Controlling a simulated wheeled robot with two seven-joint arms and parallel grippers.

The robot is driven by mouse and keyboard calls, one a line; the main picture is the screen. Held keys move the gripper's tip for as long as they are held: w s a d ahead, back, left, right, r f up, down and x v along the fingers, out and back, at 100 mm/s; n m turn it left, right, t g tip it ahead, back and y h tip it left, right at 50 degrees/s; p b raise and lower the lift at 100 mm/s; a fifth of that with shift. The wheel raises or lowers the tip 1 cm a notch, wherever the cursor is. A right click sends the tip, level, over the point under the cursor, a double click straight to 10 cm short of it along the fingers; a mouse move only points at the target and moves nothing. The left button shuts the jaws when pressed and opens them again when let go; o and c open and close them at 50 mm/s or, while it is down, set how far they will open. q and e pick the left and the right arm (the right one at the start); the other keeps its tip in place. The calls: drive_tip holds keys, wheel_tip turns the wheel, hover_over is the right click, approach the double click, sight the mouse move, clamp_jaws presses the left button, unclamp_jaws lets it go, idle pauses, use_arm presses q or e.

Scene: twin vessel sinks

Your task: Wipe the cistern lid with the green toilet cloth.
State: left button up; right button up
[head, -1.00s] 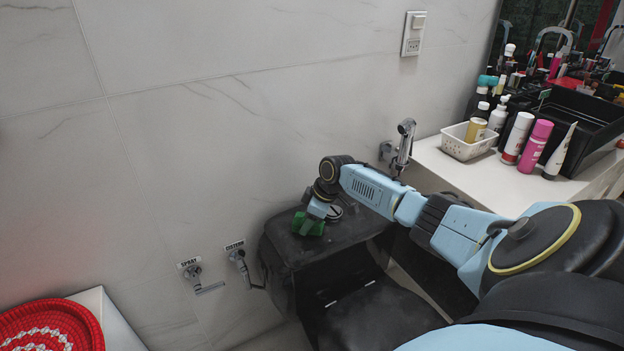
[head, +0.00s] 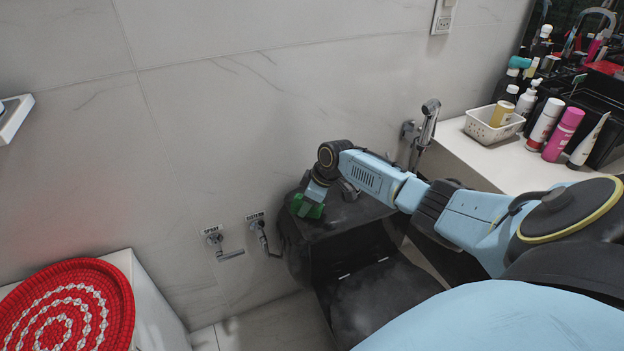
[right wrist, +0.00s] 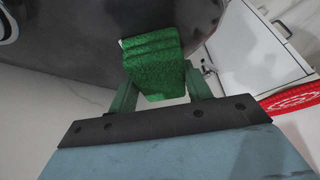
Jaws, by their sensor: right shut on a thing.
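The dark cistern lid (head: 345,216) is the flat top of the black toilet cistern against the tiled wall. The green toilet cloth (head: 305,207) is at the lid's left end, under my right gripper (head: 313,199). In the right wrist view the folded cloth (right wrist: 155,68) is between the two green fingers of my right gripper (right wrist: 163,92), which is shut on it. The cloth is against or very close to the dark surface; I cannot tell if it touches. The silver flush button (head: 348,189) is partly hidden by my arm. My left gripper is out of view.
A counter (head: 510,158) at the right holds a white basket (head: 493,130) and several bottles. A bidet sprayer (head: 428,122) hangs on the wall. Two wall valves (head: 258,232) are left of the cistern. A red woven mat (head: 65,310) lies on a white cabinet at lower left.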

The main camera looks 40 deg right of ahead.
wheel_tip(320, 180, up, 6)
drive_tip(key=p, duration=0.6)
wheel_tip(320, 180, up, 3)
drive_tip(key=p, duration=0.3)
idle(0.4)
idle(0.3)
